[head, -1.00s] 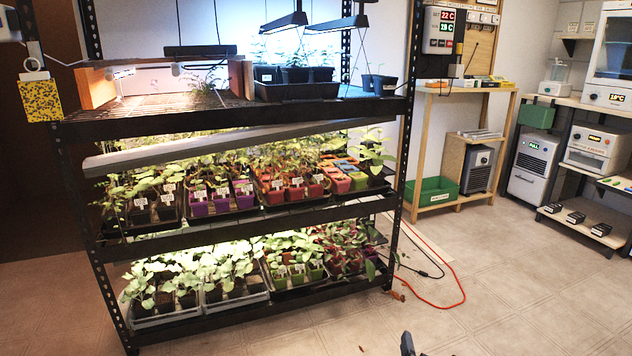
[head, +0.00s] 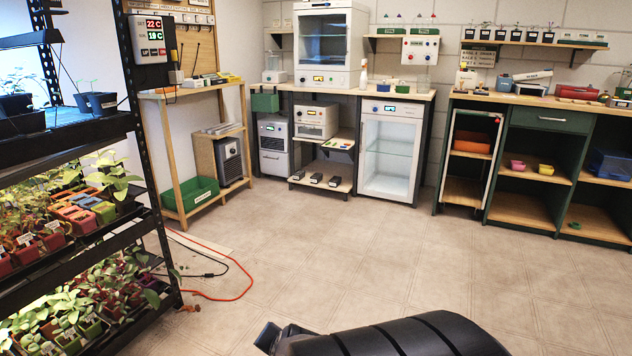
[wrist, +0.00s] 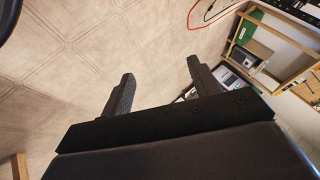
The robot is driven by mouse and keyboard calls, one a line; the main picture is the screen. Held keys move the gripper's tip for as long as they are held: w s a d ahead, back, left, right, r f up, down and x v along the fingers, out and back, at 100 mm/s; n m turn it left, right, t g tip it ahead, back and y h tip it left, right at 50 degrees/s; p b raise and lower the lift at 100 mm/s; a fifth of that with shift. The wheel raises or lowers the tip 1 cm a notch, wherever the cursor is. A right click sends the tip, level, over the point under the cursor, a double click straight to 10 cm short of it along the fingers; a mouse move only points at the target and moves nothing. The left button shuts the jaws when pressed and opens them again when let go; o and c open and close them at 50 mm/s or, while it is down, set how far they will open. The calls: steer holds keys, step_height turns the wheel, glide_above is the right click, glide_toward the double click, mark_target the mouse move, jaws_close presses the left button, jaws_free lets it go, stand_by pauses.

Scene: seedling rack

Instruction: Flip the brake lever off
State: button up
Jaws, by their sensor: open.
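I cannot make out a brake lever in either current view. My gripper (wrist: 160,85) shows in the wrist view with its two dark fingers spread wide apart. It is open, with nothing between the fingers but the tiled floor behind. In the head view my dark arm shows at the bottom middle, above open floor and apart from the furniture.
The black seedling rack (head: 130,150) stands at the left, with a red cable (head: 235,292) on the floor beside it. A wooden stand (head: 170,150) holds a green bin (head: 190,197). A glass-door fridge (head: 388,155) and green cabinets (head: 540,118) line the back. The middle floor (head: 400,260) is clear.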

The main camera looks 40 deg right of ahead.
steer(key=d+m, duration=0.1)
steer(key=d+r+m+y+p, duration=0.2)
steer(key=m, duration=0.1)
steer(key=shift+s+r+g, duration=0.25)
steer(key=shift+s+g, duration=0.05)
steer(key=shift+s, duration=0.05)
steer(key=c, duration=0.3)
steer(key=d+r+m+p, duration=0.1)
steer(key=d+r+m+t+y+p, duration=0.1)
steer(key=r, duration=0.1)
steer(key=w+d+r+m+t+y+p, duration=0.1)
steer(key=shift+d+r, duration=0.35)
steer(key=shift+r, duration=0.05)
steer(key=c, duration=0.3)
steer(key=d+r+m+t+p, duration=0.1)
steer(key=d+r+t, duration=0.1)
steer(key=r, duration=0.1)
steer(key=d+r+m+t, duration=0.1)
steer(key=d+r, duration=0.2)
steer(key=s+d+r+m+t+p, duration=0.1)
steer(key=d+r+t, duration=0.1)
steer(key=d+r, duration=0.1)
steer(key=shift+d+r+m+t+p, duration=0.2)
steer(key=shift+r+m+t+p, duration=0.15)
steer(key=shift+r, duration=0.15)
jaws_close()
steer(key=shift+d+r+h, duration=0.1)
steer(key=shift+h, duration=0.2)
steer(key=shift+d, duration=0.1)
